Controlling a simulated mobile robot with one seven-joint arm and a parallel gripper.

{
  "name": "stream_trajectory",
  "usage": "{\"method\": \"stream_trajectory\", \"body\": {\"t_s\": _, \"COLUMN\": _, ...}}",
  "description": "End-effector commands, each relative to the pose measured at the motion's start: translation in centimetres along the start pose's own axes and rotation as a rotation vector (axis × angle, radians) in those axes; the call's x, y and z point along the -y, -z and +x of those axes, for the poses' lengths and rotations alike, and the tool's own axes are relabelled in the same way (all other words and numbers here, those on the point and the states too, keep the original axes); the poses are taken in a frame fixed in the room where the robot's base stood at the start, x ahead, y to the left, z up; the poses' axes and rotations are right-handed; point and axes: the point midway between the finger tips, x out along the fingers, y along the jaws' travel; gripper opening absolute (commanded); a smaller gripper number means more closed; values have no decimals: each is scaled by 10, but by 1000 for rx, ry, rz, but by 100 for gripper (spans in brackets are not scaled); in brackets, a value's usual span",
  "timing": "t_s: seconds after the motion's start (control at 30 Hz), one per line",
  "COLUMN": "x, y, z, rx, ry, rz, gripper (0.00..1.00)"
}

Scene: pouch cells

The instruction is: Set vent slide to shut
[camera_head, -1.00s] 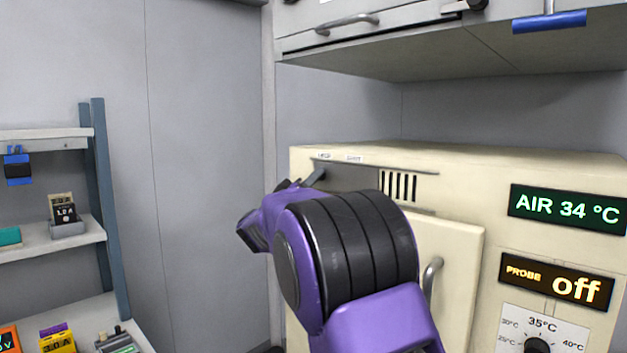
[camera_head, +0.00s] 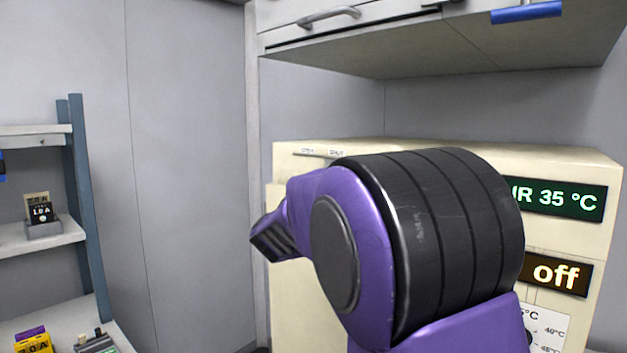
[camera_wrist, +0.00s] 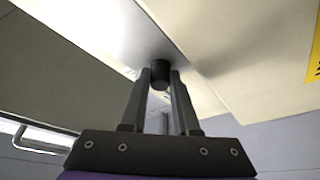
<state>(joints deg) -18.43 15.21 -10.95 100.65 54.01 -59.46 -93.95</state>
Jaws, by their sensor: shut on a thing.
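The vent slide is a grey metal plate (camera_wrist: 140,35) on the cream cabinet, seen from below in the wrist view. A dark round knob (camera_wrist: 160,70) sticks out of it. My gripper (camera_wrist: 161,82) is shut on this knob, one finger on each side. In the head view, my purple and black arm covers the knob, the fingertips and nearly all of the slide. Two small white labels, the left one apparently "open" (camera_head: 307,151) and the right one "shut" (camera_head: 336,153), show above the slide. I cannot tell the slide's exact position between them.
The cream cabinet (camera_head: 560,160) has a green air display (camera_head: 570,198) reading 35 °C and a probe display (camera_head: 556,272) reading off. An overhead cupboard (camera_head: 400,50) hangs above it. A shelf rack (camera_head: 85,190) stands at the left.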

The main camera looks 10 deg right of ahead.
Motion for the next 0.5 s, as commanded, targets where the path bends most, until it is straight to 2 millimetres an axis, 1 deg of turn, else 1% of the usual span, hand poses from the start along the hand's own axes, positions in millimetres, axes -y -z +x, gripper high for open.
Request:
{"method": "stream_trajectory", "body": {"t_s": 0.3, "x": -2, "y": -4, "z": 0, "rx": 6, "ry": -4, "rz": 0, "gripper": 0}}
{"method": "stream_trajectory", "body": {"t_s": 0.33, "x": -2, "y": -4, "z": 0, "rx": 6, "ry": -4, "rz": 0, "gripper": 34}}
{"method": "stream_trajectory", "body": {"t_s": 0.47, "x": -2, "y": -4, "z": 0, "rx": 5, "ry": -4, "rz": 0, "gripper": 58}}
{"method": "stream_trajectory", "body": {"t_s": 0.5, "x": -2, "y": -3, "z": 0, "rx": 5, "ry": -3, "rz": 0, "gripper": 60}}
